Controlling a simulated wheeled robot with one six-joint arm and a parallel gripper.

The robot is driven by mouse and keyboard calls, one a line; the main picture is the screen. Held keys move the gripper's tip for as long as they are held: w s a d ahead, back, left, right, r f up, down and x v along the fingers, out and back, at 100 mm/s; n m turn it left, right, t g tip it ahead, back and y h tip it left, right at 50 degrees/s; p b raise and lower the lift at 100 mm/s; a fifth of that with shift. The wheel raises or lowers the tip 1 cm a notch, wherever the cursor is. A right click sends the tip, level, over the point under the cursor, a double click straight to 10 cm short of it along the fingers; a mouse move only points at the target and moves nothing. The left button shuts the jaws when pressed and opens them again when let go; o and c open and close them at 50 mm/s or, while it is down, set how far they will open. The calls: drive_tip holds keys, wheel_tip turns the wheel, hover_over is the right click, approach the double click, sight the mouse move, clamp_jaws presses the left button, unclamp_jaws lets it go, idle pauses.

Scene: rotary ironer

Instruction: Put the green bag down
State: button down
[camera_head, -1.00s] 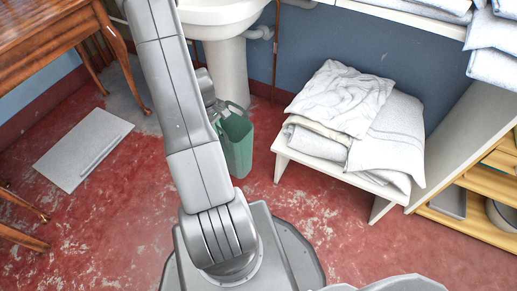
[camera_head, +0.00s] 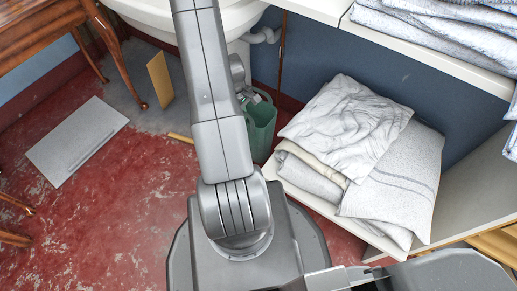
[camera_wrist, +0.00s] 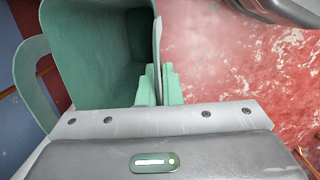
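The green bag (camera_head: 262,132) is a tall, open-topped container, upright near the foot of the sink, partly behind my arm in the head view. In the wrist view the bag (camera_wrist: 95,60) shows its open mouth and a looped handle at the left. My gripper (camera_wrist: 157,85) has its two green finger pads close together on either side of the bag's thin right wall. In the head view my gripper (camera_head: 250,98) is at the bag's top and mostly hidden by my arm. Whether the bag's base touches the floor cannot be told.
A low white bench with folded linens (camera_head: 350,150) stands right of the bag. A sink (camera_head: 240,18) is behind. A grey flat panel (camera_head: 76,140) lies on the red floor at left, near a wooden table (camera_head: 40,35). Open floor (camera_head: 120,210) lies left of my arm.

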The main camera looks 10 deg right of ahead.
drive_tip(key=shift+d+f, duration=0.1)
drive_tip(key=shift+f, duration=0.35)
wheel_tip(320, 180, down, 9)
drive_tip(key=b, duration=0.3)
drive_tip(key=shift+b, duration=0.35)
drive_tip(key=shift+f, duration=0.25)
drive_tip(key=c, duration=1.6)
unclamp_jaws()
drive_tip(key=shift+r, duration=0.1)
drive_tip(key=r+p, duration=0.1)
drive_tip(key=r, duration=0.1)
drive_tip(key=r+p, duration=0.1)
drive_tip(key=r, duration=0.2)
drive_tip(key=r+p, duration=0.1)
drive_tip(key=r, duration=0.1)
drive_tip(key=shift+w+a+r, duration=0.3)
drive_tip(key=shift+a+r, duration=0.1)
drive_tip(key=shift+f, duration=0.1)
